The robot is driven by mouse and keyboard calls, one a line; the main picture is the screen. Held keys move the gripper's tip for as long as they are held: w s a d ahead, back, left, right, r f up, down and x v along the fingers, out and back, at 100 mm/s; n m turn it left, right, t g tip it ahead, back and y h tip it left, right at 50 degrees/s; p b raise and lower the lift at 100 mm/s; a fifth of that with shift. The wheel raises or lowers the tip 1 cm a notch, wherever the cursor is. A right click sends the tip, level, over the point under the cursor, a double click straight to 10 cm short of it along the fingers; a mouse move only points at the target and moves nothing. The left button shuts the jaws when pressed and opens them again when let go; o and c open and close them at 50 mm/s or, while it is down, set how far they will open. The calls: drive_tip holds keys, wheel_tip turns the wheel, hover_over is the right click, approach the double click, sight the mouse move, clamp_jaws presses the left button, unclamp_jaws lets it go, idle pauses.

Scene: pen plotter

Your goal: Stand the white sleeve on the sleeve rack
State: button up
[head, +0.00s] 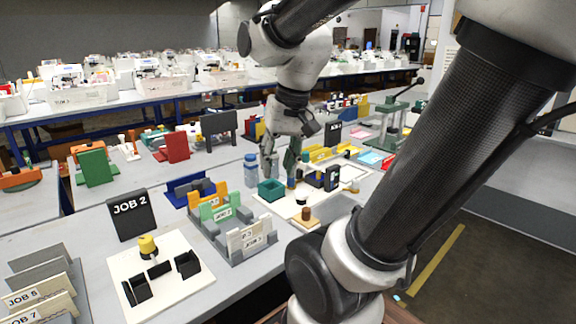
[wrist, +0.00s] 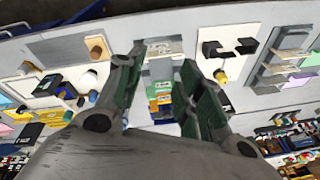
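A white sleeve (head: 243,239) with a JOB label stands at the front of a grey slotted rack (head: 222,246) in the middle of the near table. Green and orange sleeves stand behind it. In the wrist view a white sleeve (wrist: 164,47) shows beyond my fingers, above the green and orange ones. At the lower left, another grey rack (head: 62,268) holds pale sleeves marked JOB 5 and JOB 7; I cannot tell which rack is the sleeve rack. My gripper (head: 279,168) is raised behind the middle rack, its fingers (wrist: 163,88) wide apart with nothing between them.
A white board (head: 180,285) with black holders and a yellow-topped piece lies between the racks, before a black JOB 2 sign (head: 129,214). A teal bin (head: 271,189) and small items stand right of the middle rack. Bare table shows at the left.

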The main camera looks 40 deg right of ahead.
drive_tip(key=s+n, duration=0.1)
drive_tip(key=s+n+t, duration=0.1)
drive_tip(key=s+r+n, duration=0.1)
drive_tip(key=s+n, duration=0.1)
drive_tip(key=shift+a+t+h, duration=0.25)
drive_tip(key=shift+t+h, duration=0.05)
drive_tip(key=shift+h, duration=0.1)
idle(0.9)
